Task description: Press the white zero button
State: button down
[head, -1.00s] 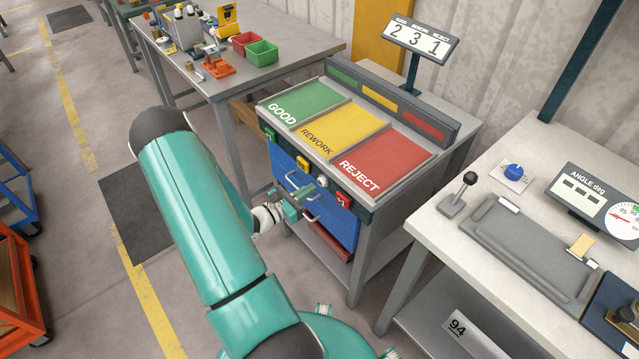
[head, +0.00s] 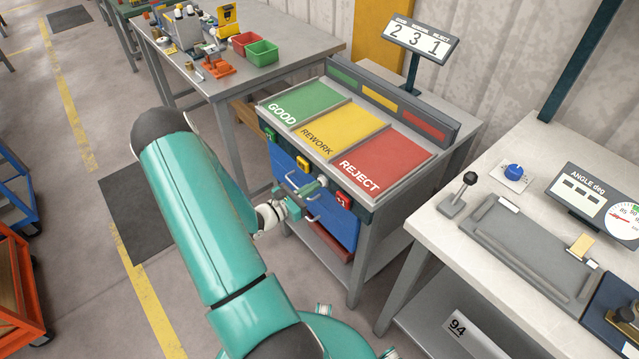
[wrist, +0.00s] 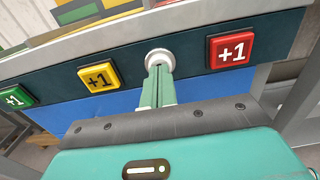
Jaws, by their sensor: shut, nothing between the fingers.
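The white zero button (wrist: 159,58) is a round white knob in a ring on the dark front strip of the sorting stand. It sits between the yellow +1 button (wrist: 99,76) and the red +1 button (wrist: 231,49). My gripper (wrist: 160,70) is shut and empty, its fingertips right at the button's lower face in the wrist view; whether they touch it I cannot tell. In the head view my gripper (head: 318,186) is at the front strip, and the white button (head: 323,181) is partly hidden by it.
The green +1 button (wrist: 15,98) is at the left of the strip. Blue drawers with handles (head: 314,212) lie below. The GOOD, REWORK and REJECT trays (head: 385,160) are on top. A counter display (head: 420,40) reads 2 3 1. A bench (head: 440,222) stands to the right.

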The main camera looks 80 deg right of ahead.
jog(key=shift+s+d, duration=0.25)
dwell(0.3)
jog(key=v, duration=0.7)
dwell(0.5)
jog(key=v, duration=0.8)
dwell(0.5)
jog(key=shift+w, duration=0.1)
dwell(0.7)
